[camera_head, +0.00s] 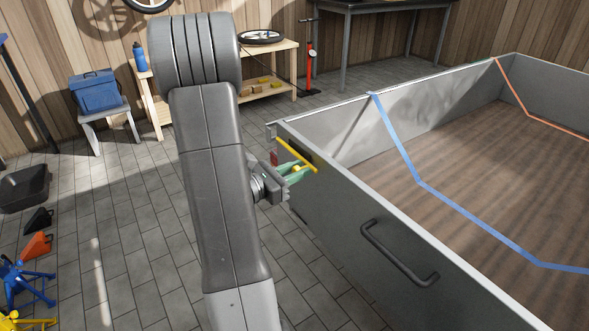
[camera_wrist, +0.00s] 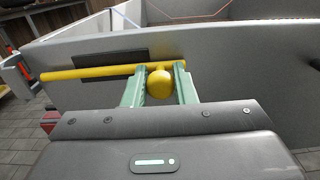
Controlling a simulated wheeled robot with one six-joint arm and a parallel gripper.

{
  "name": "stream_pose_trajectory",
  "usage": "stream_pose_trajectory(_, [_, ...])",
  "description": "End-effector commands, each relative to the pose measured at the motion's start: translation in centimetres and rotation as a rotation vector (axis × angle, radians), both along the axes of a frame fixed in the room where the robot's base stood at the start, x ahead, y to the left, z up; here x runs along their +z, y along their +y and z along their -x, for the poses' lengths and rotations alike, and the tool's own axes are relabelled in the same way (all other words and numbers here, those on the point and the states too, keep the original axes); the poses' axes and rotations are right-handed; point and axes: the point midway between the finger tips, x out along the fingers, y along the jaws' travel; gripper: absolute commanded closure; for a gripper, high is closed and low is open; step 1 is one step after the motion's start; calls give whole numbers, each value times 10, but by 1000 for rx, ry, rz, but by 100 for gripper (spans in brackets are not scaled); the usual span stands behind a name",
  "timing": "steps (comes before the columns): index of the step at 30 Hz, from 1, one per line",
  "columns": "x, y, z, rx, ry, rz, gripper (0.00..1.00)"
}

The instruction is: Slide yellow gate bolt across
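The yellow gate bolt (camera_wrist: 90,73) is a straight rod lying along the outer face of the grey trailer panel near its top corner. A round yellow knob (camera_wrist: 160,84) sticks out from its right part. In the head view the bolt (camera_head: 296,154) shows beside my arm. My gripper (camera_wrist: 161,68) has its green fingers on either side of the knob, with no clear gap, and looks shut on it. In the head view my gripper (camera_head: 296,174) is at the trailer's near left corner, partly hidden by my arm.
A dark handle (camera_head: 398,254) sticks out from the panel to the right. The trailer bed (camera_head: 480,180) is open and empty, with blue and orange straps across it. A red lamp (camera_head: 274,158) is near the corner. Jacks (camera_head: 25,280) stand at far left; the tiled floor between is clear.

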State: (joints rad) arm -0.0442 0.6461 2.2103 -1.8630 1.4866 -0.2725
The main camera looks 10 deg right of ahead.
Motion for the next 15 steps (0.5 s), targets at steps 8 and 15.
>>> stream_pose_trajectory(8, [0, 0, 0, 0, 0, 0, 56])
stream_pose_trajectory(15, [0, 5, 1, 2, 1, 0, 56])
